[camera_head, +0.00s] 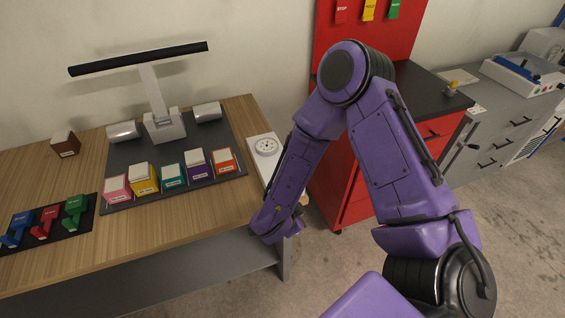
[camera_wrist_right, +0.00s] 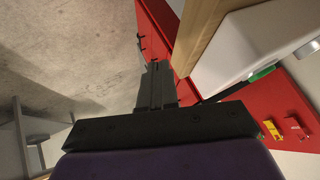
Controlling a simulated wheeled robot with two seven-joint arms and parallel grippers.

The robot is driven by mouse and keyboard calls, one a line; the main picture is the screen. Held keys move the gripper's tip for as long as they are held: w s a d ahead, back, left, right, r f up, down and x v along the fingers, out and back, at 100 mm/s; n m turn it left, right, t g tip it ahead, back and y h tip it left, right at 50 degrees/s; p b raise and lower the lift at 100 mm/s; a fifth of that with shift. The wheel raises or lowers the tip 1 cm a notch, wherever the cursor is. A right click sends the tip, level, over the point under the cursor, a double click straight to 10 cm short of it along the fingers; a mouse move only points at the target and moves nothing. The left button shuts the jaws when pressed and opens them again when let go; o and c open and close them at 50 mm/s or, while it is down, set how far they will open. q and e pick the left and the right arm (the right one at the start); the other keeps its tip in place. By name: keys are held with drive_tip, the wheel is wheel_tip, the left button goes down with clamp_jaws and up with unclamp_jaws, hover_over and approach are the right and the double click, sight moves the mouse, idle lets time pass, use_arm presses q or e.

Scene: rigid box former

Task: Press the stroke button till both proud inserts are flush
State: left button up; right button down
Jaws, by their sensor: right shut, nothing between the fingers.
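The box former on the table has a dark base plate (camera_head: 225,130) with a row of coloured blocks along its front. The yellow block (camera_head: 144,180) and the purple block (camera_head: 198,165) look taller than the pink (camera_head: 117,190), teal (camera_head: 173,177) and orange (camera_head: 223,162) ones. A white box with a round dial (camera_head: 266,147) sits at the table's right edge. My left gripper is out of view.
A black bar (camera_head: 140,58) stands on a post behind the blocks. Red, blue and green pieces (camera_head: 45,222) lie on a dark mat at the left. A brown block (camera_head: 65,144) stands behind. A red cabinet (camera_head: 350,185) is right of the table.

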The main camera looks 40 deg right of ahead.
drive_tip(key=s+a+f+n+y+b, duration=0.1)
drive_tip(key=s+f+n+y+b, duration=0.3)
drive_tip(key=s+f+n+b, duration=0.6)
drive_tip(key=s+f+n, duration=0.3)
drive_tip(key=s+f, duration=0.4)
drive_tip(key=f, duration=0.3)
drive_tip(key=shift+s+f, duration=0.15)
drive_tip(key=shift+f, duration=0.15)
